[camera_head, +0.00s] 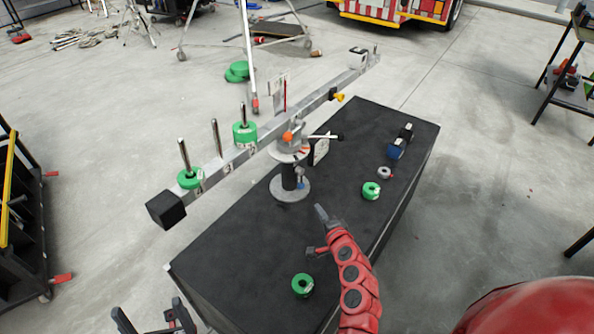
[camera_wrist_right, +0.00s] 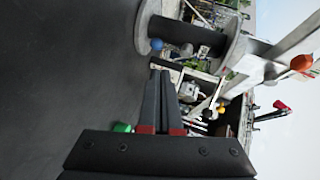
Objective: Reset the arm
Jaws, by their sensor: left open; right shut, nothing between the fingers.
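My right arm is red and reaches in from the bottom right in the head view. Its gripper (camera_head: 319,209) is over the black table top, just right of and in front of the balance stand's round grey base (camera_head: 291,188). In the right wrist view its dark fingers (camera_wrist_right: 160,75) are together and empty, pointing toward the stand's column (camera_wrist_right: 188,36). They look apart from the stand. My left gripper (camera_head: 149,308) is at the bottom left edge of the head view, open and empty, off the table's front left side. Its lower part is cut off.
A long grey beam (camera_head: 245,153) with upright pegs and green weights lies across the stand. On the black table (camera_head: 235,262) are a green weight (camera_head: 302,285), another green ring (camera_head: 371,190), a small grey ring (camera_head: 385,172) and a blue block (camera_head: 396,149). A black rack (camera_head: 22,235) stands left.

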